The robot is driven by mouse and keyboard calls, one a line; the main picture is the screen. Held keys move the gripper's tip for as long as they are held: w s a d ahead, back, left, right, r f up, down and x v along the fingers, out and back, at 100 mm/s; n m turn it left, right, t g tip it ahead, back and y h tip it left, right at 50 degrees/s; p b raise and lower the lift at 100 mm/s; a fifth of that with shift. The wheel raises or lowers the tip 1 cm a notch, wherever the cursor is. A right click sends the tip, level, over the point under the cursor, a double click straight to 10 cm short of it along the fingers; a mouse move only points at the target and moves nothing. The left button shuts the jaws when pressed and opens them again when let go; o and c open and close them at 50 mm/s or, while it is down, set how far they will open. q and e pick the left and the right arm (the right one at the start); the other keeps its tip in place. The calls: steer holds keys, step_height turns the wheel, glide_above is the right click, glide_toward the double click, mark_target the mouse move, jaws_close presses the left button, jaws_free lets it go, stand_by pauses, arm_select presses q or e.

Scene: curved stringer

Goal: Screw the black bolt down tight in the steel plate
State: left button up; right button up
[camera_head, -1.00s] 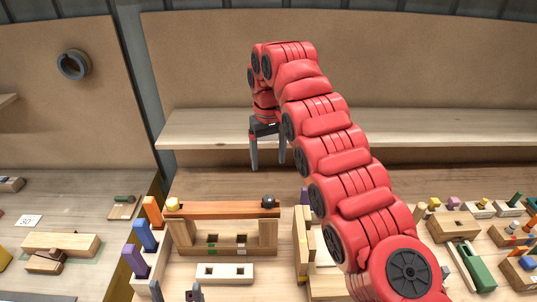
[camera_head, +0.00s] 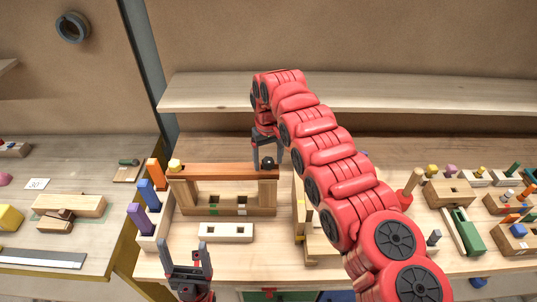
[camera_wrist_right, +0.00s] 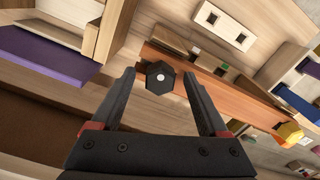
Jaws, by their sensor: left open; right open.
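The black bolt (camera_head: 268,163) stands at the right end of a reddish-brown beam (camera_head: 222,170) that rests on wooden blocks. In the right wrist view its hexagonal head (camera_wrist_right: 160,77) shows between the fingertips. My right gripper (camera_wrist_right: 160,75) is open, with one finger on each side of the bolt and a gap to each; in the head view it (camera_head: 267,158) hangs over the beam's right end. My left gripper (camera_head: 187,250) is open and empty, low in front of the beam. The beam looks like wood; I cannot make out a steel plate under the bolt.
A yellow bolt (camera_head: 175,165) stands at the beam's left end. A pale block with two holes (camera_head: 226,232) lies in front. Coloured upright pieces (camera_head: 148,194) stand at the left. Several small parts crowd the right. A shelf (camera_head: 350,93) runs behind.

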steer(key=shift+c, duration=0.3)
jaws_close()
steer(key=m+b, duration=0.2)
steer(key=f+m+b, duration=0.1)
steer(key=m+b, duration=0.2)
steer(key=shift+f, duration=0.15)
steer(key=shift+m+b, duration=0.4)
steer(key=shift+m, duration=0.5)
steer(key=shift+r+m, duration=0.4)
steer(key=shift+m, duration=0.2)
steer(key=shift+f, duration=0.1)
